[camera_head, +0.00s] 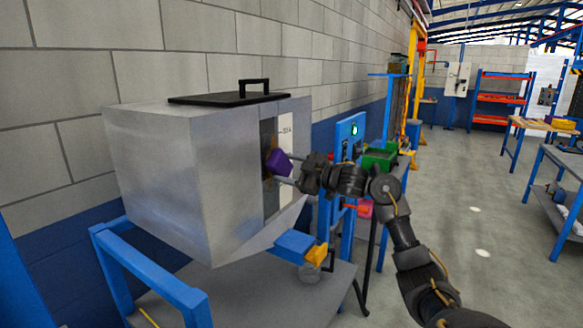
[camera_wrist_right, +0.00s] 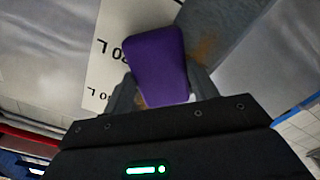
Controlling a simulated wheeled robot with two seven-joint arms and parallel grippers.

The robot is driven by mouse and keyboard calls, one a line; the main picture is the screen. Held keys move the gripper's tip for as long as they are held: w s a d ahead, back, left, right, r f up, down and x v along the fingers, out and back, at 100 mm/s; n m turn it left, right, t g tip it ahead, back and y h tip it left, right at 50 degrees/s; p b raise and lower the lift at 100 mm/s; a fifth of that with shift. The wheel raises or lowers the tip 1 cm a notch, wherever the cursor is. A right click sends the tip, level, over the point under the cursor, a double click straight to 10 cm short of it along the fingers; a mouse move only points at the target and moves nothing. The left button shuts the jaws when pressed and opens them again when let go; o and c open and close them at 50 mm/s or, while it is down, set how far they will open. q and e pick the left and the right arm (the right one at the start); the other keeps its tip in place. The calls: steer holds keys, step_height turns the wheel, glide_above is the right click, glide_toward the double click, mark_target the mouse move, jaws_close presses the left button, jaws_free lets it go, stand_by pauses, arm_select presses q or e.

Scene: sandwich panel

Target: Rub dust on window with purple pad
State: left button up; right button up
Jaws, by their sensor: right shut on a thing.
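The purple pad (camera_head: 279,162) is held by my right gripper (camera_head: 285,171), in front of the dark window (camera_head: 268,140) in the box's right-hand face. In the right wrist view the purple pad (camera_wrist_right: 158,66) sits between the two fingers of my right gripper (camera_wrist_right: 163,95), which is shut on it. Brownish dust (camera_wrist_right: 204,50) shows on the grey window pane (camera_wrist_right: 225,28) just right of the pad. I cannot tell whether the pad touches the pane. My left gripper is not in view.
The grey metal box (camera_head: 160,170) has a black handled lid (camera_head: 228,98) and stands on a blue-framed table (camera_head: 170,290). A white label (camera_wrist_right: 105,55) is beside the window. A green bin (camera_head: 380,158) stands behind my right arm.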

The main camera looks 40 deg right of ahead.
steer(key=shift+s+a, duration=0.2)
steer(key=shift+a, duration=0.45)
steer(key=shift+s+a, duration=0.2)
steer(key=shift+a, duration=0.45)
steer(key=shift+s+a+r+p, duration=0.1)
steer(key=shift+s+a+p, duration=0.2)
steer(key=shift+a, duration=0.35)
steer(key=shift+s+a+p, duration=0.1)
steer(key=shift+a+p, duration=0.3)
steer(key=shift+a, duration=0.2)
steer(key=shift+s+a, duration=0.1)
steer(key=shift+a, duration=0.55)
step_height(320, 180, up, 3)
steer(key=p, duration=0.3)
steer(key=shift+d+f, duration=0.1)
steer(key=shift+f, duration=0.1)
